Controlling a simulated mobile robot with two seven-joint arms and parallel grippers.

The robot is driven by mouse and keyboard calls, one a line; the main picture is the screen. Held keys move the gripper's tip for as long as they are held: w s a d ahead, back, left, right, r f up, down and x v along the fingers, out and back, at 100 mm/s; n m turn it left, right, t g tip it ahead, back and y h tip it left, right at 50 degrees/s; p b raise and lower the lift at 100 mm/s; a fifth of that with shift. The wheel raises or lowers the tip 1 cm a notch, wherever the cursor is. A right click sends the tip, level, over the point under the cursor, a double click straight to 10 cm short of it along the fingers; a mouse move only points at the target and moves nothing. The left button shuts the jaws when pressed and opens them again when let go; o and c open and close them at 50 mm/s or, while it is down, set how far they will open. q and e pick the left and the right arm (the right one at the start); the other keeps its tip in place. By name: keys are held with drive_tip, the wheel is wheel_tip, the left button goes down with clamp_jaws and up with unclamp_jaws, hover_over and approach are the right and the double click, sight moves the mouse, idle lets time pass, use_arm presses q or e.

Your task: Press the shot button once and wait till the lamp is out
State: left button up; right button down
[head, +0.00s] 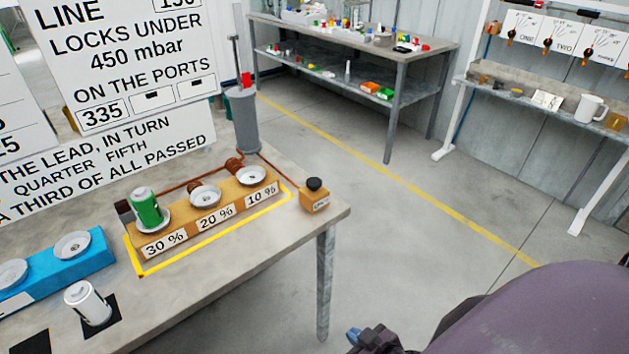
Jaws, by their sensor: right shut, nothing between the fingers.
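A small orange-brown box (314,200) with a round black button (314,184) on top stands near the right end of the bench. I take this to be the shot button; the label on its front is too small to read. No lit lamp can be made out. My right gripper (356,337) is at the bottom edge, shut and empty. It is well below and to the right of the button box, apart from it and past the bench edge. My left gripper is not in view.
On the bench (225,275), a wooden block (200,215) marked 30, 20 and 10 % holds a green can (147,208) and dishes. A grey cylinder (243,120) stands behind. A white can (88,303) stands front left. The floor right of the bench is clear.

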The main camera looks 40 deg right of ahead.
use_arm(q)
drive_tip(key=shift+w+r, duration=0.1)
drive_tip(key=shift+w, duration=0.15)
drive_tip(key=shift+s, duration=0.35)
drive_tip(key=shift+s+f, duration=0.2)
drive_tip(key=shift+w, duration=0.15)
